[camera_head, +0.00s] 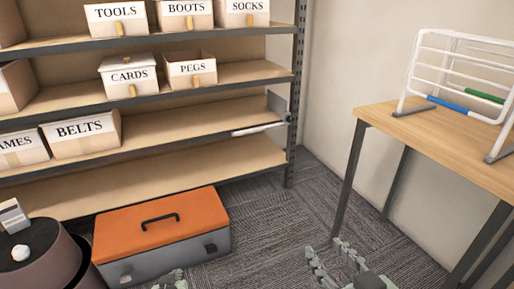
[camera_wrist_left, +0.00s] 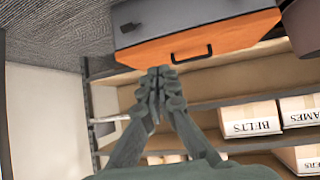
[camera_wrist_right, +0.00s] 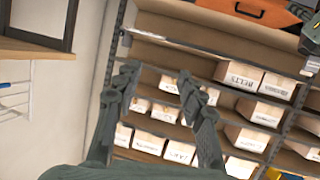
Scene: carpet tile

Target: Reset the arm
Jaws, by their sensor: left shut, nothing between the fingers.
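My left gripper (camera_head: 170,281) shows only as fingertips at the bottom edge of the head view, in front of the orange-lidded toolbox (camera_head: 165,231). In the left wrist view my left gripper (camera_wrist_left: 162,72) has its fingers together with nothing between them. My right gripper (camera_head: 325,248) is low in the head view, right of the toolbox and over the carpet. In the right wrist view my right gripper (camera_wrist_right: 159,71) has its two fingers well apart, with only the shelves behind and nothing held. Most of both arms is hidden in the head view.
A shelf unit (camera_head: 170,177) holds several labelled boxes, such as the belts box (camera_head: 82,134). A wooden table (camera_head: 440,138) with a white rack (camera_head: 455,75) stands at right. A dark round bin (camera_head: 40,262) is at lower left. Carpet (camera_head: 305,195) is clear between toolbox and table.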

